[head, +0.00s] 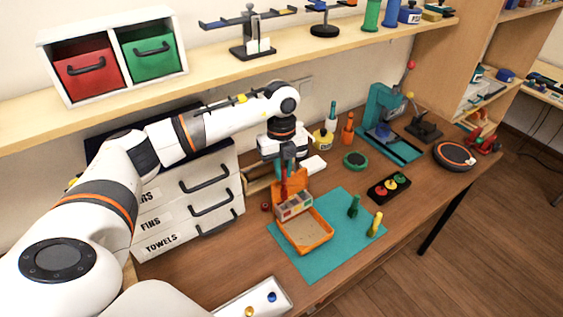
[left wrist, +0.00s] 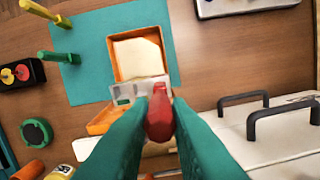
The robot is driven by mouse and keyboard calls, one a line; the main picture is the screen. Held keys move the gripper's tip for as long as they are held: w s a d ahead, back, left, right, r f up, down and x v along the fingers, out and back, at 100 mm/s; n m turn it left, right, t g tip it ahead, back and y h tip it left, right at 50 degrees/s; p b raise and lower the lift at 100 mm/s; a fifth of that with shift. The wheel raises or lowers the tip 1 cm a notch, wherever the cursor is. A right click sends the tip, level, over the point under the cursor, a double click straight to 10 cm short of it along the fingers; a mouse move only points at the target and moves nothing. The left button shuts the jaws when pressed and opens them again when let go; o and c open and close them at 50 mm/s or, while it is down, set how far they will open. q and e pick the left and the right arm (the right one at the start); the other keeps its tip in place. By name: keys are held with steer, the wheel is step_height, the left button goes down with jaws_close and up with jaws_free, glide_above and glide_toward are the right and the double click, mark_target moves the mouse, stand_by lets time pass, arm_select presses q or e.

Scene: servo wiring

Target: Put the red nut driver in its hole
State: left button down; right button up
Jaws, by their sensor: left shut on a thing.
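In the left wrist view the driver's red handle (left wrist: 159,118) sits between the green fingers of the gripper (left wrist: 163,112). The orange case (head: 305,247) lies open on a teal mat (head: 318,267). A small pale compartment tray (head: 294,207) stands at its back edge, just under the driver. The driver's hole cannot be made out. My right gripper is not in view.
A green driver (head: 353,206) and a yellow driver (head: 375,224) stand on the mat. A black block (head: 389,187) with coloured tops is behind them. White drawers (head: 190,195) are close on the left. A white tray (head: 262,303) with small parts lies at the front.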

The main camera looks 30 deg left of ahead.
mark_target(282, 182)
arm_select(q)
steer(key=shift+w+a+r+n, duration=0.15)
steer(key=shift+a+n, duration=0.25)
steer(key=shift+n, duration=0.6)
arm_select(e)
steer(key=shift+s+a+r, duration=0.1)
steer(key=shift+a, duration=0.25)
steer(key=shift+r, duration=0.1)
